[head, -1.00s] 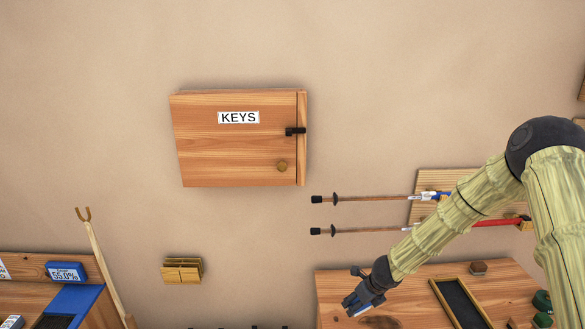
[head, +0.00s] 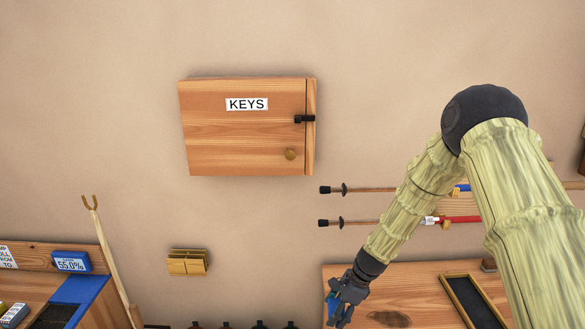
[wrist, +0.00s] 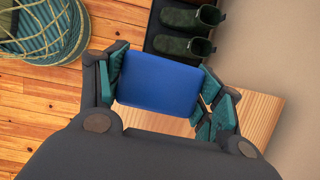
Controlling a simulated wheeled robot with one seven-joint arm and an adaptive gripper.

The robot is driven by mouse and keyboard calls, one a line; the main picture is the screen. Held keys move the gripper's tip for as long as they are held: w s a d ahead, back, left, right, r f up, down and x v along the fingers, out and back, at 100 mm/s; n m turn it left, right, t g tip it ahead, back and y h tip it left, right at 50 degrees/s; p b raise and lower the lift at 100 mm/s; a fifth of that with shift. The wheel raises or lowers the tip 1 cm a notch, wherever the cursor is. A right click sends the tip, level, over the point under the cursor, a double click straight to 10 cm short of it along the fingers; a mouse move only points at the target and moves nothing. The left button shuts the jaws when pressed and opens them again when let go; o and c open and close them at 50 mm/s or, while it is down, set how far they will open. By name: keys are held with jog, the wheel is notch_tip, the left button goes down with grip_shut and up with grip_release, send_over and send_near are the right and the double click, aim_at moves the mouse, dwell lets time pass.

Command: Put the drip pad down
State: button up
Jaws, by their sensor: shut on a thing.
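My gripper (head: 340,308) is low in the head view, in front of the left end of a wooden surface. It is shut on a flat blue block, which I take to be the drip pad. In the wrist view the drip pad (wrist: 158,84) sits between the teal-padded fingers of my gripper (wrist: 162,92), its broad blue face towards the camera. In the head view only a small blue part of the pad (head: 331,302) shows beside the dark fingers. Whether it touches anything below cannot be told.
A wooden surface (head: 415,285) bears a black-bottomed tray (head: 470,303). A KEYS cabinet (head: 245,150) and trekking poles (head: 375,222) are on the wall. A bench with a blue strip (head: 78,289) stands left. The wrist view shows dark boots (wrist: 185,47) and a netted basket (wrist: 40,32).

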jog(key=s+f+n+g+h+b, duration=0.1)
jog(key=s+n, duration=0.2)
jog(key=n, duration=0.1)
jog(key=s+f+n+g+b, duration=0.1)
jog(key=s+n+b, duration=0.1)
jog(key=s+n, duration=0.2)
jog(key=s+f+n+g+h+b, duration=0.1)
jog(key=s+f+n+g, duration=0.1)
jog(key=s+n, duration=0.2)
jog(key=shift+s+n+h, duration=0.1)
jog(key=shift+n+h, duration=0.2)
jog(key=shift+n, duration=0.4)
jog(key=shift+s+d+f+n+g+h+b, duration=0.15)
jog(key=shift+s+d+n+h+b, duration=0.25)
jog(key=shift+d+n, duration=0.4)
jog(key=shift+s+d+f+n+g+h+b, duration=0.1)
jog(key=shift+s+d+n+h+b, duration=0.15)
jog(key=shift+s+d+n, duration=0.55)
jog(key=shift+s+d+f+n+g+h+b, duration=0.1)
jog(key=shift+s+d+f+n+h+b, duration=0.2)
jog(key=shift+d+n, duration=0.55)
